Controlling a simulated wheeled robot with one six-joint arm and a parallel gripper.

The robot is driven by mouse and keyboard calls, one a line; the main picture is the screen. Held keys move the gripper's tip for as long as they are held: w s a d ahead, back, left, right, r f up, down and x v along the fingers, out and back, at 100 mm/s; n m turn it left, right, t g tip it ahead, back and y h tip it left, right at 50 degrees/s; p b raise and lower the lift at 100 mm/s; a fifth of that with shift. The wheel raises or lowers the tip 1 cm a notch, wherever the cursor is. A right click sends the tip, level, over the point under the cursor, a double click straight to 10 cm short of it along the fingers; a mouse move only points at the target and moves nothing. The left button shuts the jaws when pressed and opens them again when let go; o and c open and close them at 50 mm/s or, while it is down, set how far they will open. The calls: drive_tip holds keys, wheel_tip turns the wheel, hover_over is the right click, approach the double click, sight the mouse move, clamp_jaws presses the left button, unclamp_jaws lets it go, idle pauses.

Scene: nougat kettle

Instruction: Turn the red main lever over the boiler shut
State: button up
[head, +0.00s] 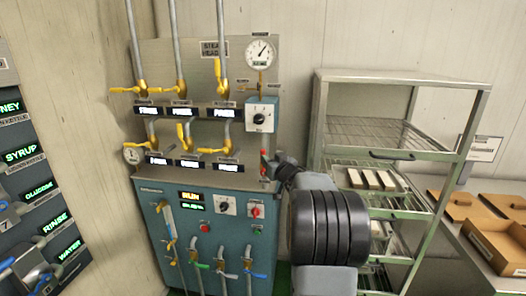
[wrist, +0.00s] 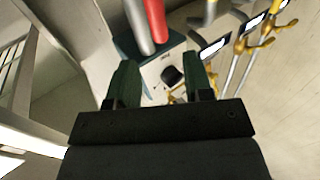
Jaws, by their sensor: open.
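The red main lever (head: 263,163) shows as a small red upright piece at the right edge of the steam panel, over the blue-green boiler cabinet (head: 180,230). In the wrist view the red lever (wrist: 155,20) is larger, beside a grey pipe, beyond my fingertips at the top of the picture. My gripper (wrist: 160,65) is open, with two dark green fingers apart and nothing seen between them but background. In the head view my gripper (head: 274,163) is close to the right of the lever, partly hidden by my wrist. I cannot tell whether they touch.
Several yellow valve levers (head: 183,90) and pipes fill the panel to the left. A box with a black knob (head: 261,117) is above the lever, under a round gauge (head: 259,52). A wire shelf rack (head: 385,135) stands close on the right. Cardboard boxes (head: 495,240) are farther right.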

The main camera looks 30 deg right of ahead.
sight(264, 152)
drive_tip(key=w, duration=0.2)
drive_tip(key=w+d+p, duration=0.1)
drive_tip(key=w, duration=0.4)
drive_tip(key=shift+w+d, duration=0.15)
drive_tip(key=shift+w, duration=0.15)
clamp_jaws()
